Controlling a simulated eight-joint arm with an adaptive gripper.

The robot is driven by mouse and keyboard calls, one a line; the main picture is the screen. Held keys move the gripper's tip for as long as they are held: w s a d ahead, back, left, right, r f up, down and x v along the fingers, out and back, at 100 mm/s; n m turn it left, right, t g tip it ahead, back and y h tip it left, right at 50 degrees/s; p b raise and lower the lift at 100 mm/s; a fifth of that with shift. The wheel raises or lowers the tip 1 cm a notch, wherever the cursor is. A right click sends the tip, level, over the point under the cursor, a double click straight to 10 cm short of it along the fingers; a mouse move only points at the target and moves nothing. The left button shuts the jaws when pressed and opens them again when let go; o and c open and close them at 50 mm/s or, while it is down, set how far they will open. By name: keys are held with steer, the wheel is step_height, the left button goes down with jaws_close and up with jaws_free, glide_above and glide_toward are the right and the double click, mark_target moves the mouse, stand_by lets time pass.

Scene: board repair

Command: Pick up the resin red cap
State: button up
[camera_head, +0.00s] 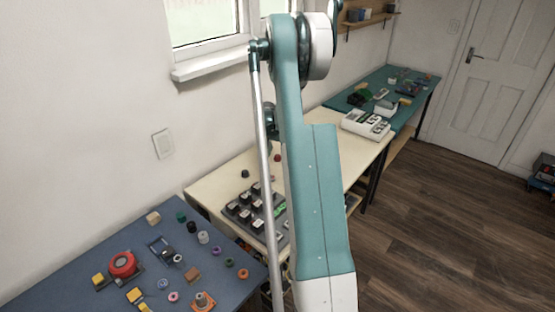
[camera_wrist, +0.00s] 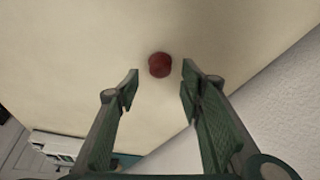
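The resin red cap (camera_wrist: 160,65) is a small dark red round piece on the cream tabletop (camera_wrist: 70,50) in the wrist view. My gripper (camera_wrist: 159,79) is open, with its two green fingers spread apart. The cap shows just beyond the fingertips, between their lines, and neither finger appears to touch it. The gap in height between fingertips and cap is hard to tell. In the head view a small dark red piece (camera_head: 277,157) shows on the cream table (camera_head: 215,200) beside my arm, which hides most of my gripper there.
A dark tray (camera_head: 244,219) with several pieces stands on the cream table. A dark cap (camera_head: 245,173) lies behind it. A white wall (camera_wrist: 265,85) borders the tabletop in the wrist view. A blue table (camera_head: 70,272) with several parts stands at left. A white device (camera_head: 366,126) stands further right.

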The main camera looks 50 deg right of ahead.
mark_target(277, 156)
steer(key=shift+b+x, duration=0.4)
steer(key=shift+x, duration=1.4)
steer(key=c, duration=0.8)
